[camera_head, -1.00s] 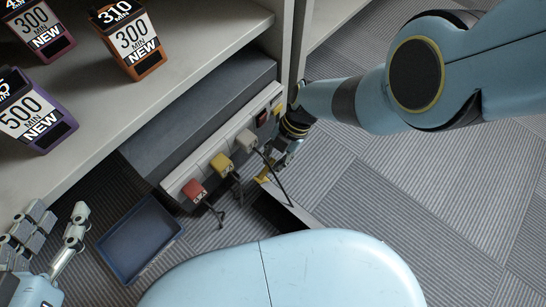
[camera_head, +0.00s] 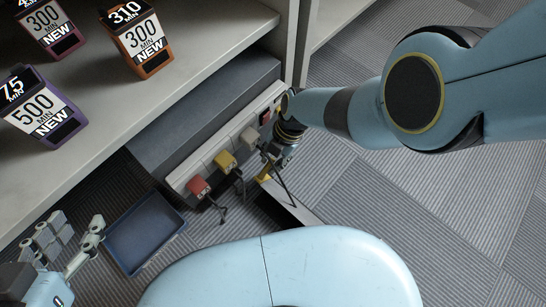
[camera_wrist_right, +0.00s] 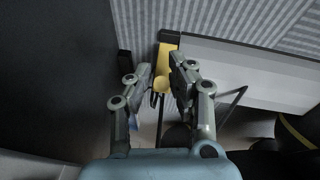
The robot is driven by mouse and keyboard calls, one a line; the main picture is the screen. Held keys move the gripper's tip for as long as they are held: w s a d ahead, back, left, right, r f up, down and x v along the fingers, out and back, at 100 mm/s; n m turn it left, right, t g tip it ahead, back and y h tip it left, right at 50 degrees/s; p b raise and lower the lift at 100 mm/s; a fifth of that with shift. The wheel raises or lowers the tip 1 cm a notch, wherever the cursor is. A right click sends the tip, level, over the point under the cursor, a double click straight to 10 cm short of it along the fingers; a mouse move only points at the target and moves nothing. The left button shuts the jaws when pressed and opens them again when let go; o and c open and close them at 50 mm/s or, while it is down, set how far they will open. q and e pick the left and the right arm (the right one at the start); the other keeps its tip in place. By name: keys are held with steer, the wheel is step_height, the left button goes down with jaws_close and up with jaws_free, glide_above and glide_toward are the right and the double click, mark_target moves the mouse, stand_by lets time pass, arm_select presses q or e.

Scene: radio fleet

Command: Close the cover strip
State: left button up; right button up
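The cover strip (camera_head: 293,206) is a pale, narrow panel standing out from the floor beside the dark floor opening, with a yellow tab (camera_head: 264,174) at its upper end. In the right wrist view the strip (camera_wrist_right: 250,72) runs to the right, and its yellow tab (camera_wrist_right: 168,62) lies between my right fingers. My right gripper (camera_head: 276,157) is partly open in the wrist view (camera_wrist_right: 160,72); the right finger is close to the tab and a gap shows on the left. Contact cannot be told. My left gripper (camera_head: 74,236) is open and empty at the lower left.
A power strip (camera_head: 212,152) holds red (camera_head: 199,187), yellow (camera_head: 225,161) and grey (camera_head: 249,137) plugs with hanging cords. A blue tray (camera_head: 146,233) lies on the carpet. Several boxed radios stand on the shelf (camera_head: 190,60). Carpet at the right is clear.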

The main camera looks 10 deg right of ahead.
steer(key=o, duration=0.3)
steer(key=v, duration=1.2)
steer(key=shift+s, duration=0.1)
stand_by(0.3)
